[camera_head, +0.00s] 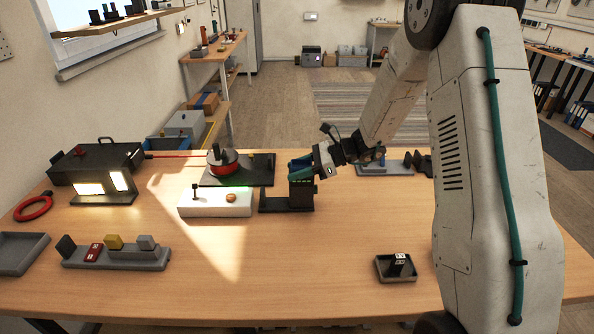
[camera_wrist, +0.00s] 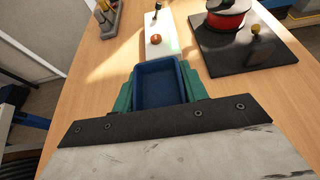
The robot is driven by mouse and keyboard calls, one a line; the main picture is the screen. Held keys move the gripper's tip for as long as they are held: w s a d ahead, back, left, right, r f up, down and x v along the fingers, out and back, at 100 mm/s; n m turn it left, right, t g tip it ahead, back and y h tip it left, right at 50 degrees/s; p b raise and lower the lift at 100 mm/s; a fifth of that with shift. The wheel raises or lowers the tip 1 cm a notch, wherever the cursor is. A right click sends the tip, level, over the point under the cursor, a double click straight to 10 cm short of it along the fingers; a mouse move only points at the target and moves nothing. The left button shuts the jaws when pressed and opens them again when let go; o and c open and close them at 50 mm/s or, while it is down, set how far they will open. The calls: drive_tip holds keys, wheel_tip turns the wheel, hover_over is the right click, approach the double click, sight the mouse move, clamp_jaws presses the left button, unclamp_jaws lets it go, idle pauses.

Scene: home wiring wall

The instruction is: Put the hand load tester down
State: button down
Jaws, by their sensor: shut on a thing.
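My gripper (camera_head: 301,168) has teal fingers. In the wrist view my gripper (camera_wrist: 157,88) is shut on a dark blue, box-shaped thing (camera_wrist: 160,82), which I take to be the hand load tester. It fills the space between the fingers. In the head view the fingers hide most of it. Directly below them is a black stand (camera_head: 273,204) with a flat base and an upright block on the table. I cannot tell whether the held thing touches the stand.
A white box (camera_head: 215,207) with a black lever and an orange knob stands left of the stand. A small dark tray (camera_head: 395,277) lies front right. The table's front middle is clear.

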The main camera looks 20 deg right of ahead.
drive_tip(key=shift+f, duration=0.25)
drive_tip(key=c, duration=0.8)
unclamp_jaws()
drive_tip(key=shift+o, duration=0.2)
